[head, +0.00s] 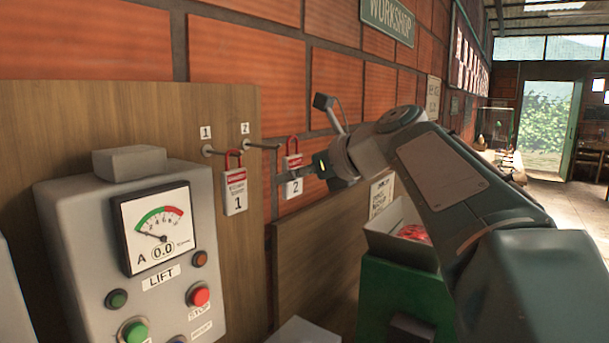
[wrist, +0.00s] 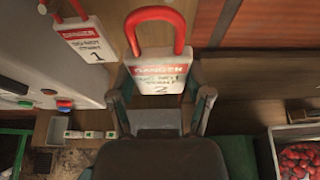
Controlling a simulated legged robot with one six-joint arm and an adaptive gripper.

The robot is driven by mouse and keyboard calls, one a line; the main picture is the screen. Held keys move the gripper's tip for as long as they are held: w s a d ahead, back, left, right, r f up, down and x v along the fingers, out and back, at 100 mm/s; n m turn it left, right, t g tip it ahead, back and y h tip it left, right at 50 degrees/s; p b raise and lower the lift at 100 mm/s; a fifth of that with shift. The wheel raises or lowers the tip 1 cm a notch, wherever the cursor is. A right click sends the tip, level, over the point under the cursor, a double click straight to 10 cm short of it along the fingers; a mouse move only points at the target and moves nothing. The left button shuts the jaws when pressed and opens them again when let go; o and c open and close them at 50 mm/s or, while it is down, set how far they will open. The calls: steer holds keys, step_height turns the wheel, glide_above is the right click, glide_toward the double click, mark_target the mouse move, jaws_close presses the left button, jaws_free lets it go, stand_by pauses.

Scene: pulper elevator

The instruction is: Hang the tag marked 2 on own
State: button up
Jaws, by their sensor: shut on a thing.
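The tag marked 2 (head: 293,186) is a white padlock-shaped tag with a red shackle. My gripper (head: 308,174) is shut on its body and holds it upright; in the wrist view the tag (wrist: 160,79) sits between the two fingers (wrist: 164,100). The peg under the label 2 (head: 262,145) sticks out of the wooden board, its tip close to the left side of the tag's shackle. I cannot tell whether the peg passes through the shackle. The tag marked 1 (head: 235,194) hangs on the peg under label 1 (head: 210,152); it also shows in the wrist view (wrist: 88,42).
The grey LIFT control box (head: 150,250) with a gauge and buttons stands left of the pegs. An open box with red contents (head: 400,240) sits on a green stand below my arm. The brick wall is close behind the tags.

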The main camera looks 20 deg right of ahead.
steer(key=shift+w+a, duration=0.15)
steer(key=shift+w, duration=0.1)
steer(key=shift+w+d+f, duration=0.15)
steer(key=shift+w+d, duration=0.25)
steer(key=shift+w, duration=0.25)
steer(key=shift+a+r+x, duration=0.15)
steer(key=shift+a+x, duration=0.05)
steer(key=shift+x, duration=0.95)
steer(key=shift+a+r+x, duration=0.15)
steer(key=shift+a+x, duration=0.05)
steer(key=shift+x, duration=0.95)
steer(key=shift+s, duration=0.1)
steer(key=shift+d, duration=0.2)
steer(key=o, duration=1)
steer(key=shift+a, duration=0.1)
